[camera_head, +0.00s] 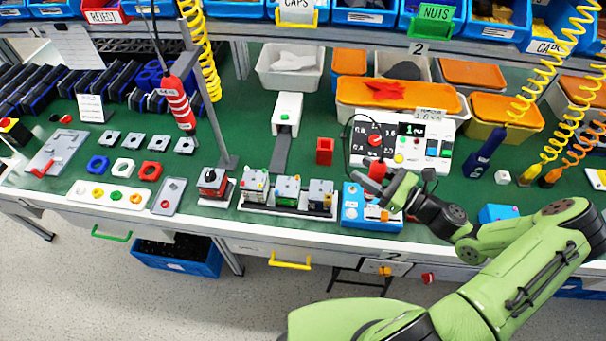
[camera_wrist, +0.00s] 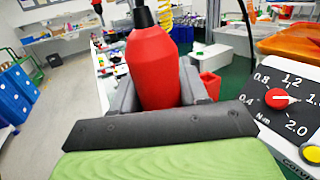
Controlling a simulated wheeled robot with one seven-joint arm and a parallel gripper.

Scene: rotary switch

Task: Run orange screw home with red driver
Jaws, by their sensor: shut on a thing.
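The red driver (camera_head: 377,170) stands roughly upright in my gripper (camera_head: 395,190), above the blue block at the front of the bench. In the wrist view the red driver (camera_wrist: 155,65) fills the space between my gripper's fingers (camera_wrist: 157,98), with a dark cable at its top. My gripper is shut on it. The blue block (camera_head: 352,212) has a white and orange part on its top. A small orange spot (camera_head: 373,212) there may be the orange screw. The driver's tip and its contact with the screw are hidden by my gripper.
A white control box with a red dial (camera_head: 375,140) stands behind; the dial also shows in the wrist view (camera_wrist: 277,98). Grey and green units (camera_head: 288,190) sit left of the blue block. Another red tool (camera_head: 178,100) hangs at left. A small red bin (camera_head: 324,151) stands behind.

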